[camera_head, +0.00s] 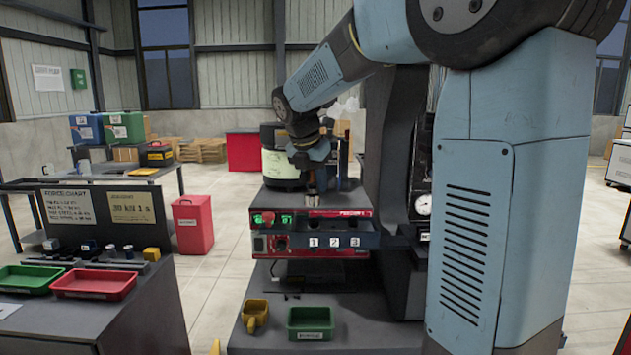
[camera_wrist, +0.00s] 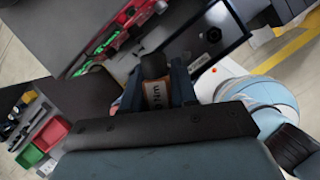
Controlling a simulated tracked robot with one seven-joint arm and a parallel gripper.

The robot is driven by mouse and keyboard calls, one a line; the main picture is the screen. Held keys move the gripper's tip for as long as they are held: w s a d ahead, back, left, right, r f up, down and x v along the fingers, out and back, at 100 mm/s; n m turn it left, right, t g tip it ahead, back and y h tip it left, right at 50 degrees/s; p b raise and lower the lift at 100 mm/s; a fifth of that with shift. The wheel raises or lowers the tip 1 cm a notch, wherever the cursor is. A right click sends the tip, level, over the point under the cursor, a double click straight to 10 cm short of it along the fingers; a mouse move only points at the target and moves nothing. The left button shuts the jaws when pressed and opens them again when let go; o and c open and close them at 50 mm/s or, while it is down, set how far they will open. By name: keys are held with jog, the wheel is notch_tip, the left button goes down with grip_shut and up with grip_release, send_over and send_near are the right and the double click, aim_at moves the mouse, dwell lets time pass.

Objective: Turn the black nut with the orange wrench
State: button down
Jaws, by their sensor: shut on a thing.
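My gripper (camera_head: 313,185) is above the front part of the feeder's top, pointing down. In the wrist view its fingers (camera_wrist: 157,97) are closed on a small orange-brown piece (camera_wrist: 157,93) with a pale label and dark lettering. A black, rounded part (camera_wrist: 153,65) shows just beyond the piece. I cannot tell whether the held piece is the orange wrench, or whether the black part is the nut. The fingers hide most of the piece, and the head view is too small to settle it.
The feeder's red panel (camera_head: 300,243) with green displays and labels 1, 2, 3 is below my gripper. A cream-and-black bowl unit (camera_head: 283,165) stands behind. A yellow scoop (camera_head: 255,314) and green bin (camera_head: 311,323) sit in front. Red (camera_head: 94,285) and green trays (camera_head: 27,279) are left.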

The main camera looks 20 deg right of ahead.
aim_at(319, 203)
jog(key=shift+w+d+r, duration=0.15)
jog(key=shift+w+d, duration=0.05)
jog(key=shift+w, duration=0.1)
jog(key=shift+f, duration=2.2)
jog(key=shift+s+f, duration=0.1)
jog(key=shift+f, duration=0.9)
dwell(0.4)
jog(key=shift+d, duration=0.1)
jog(key=shift+s+d+m+h, duration=0.1)
jog(key=shift+m+h, duration=0.4)
jog(key=shift+m, duration=0.7)
jog(key=shift+n, duration=0.6)
jog(key=shift+r, duration=0.1)
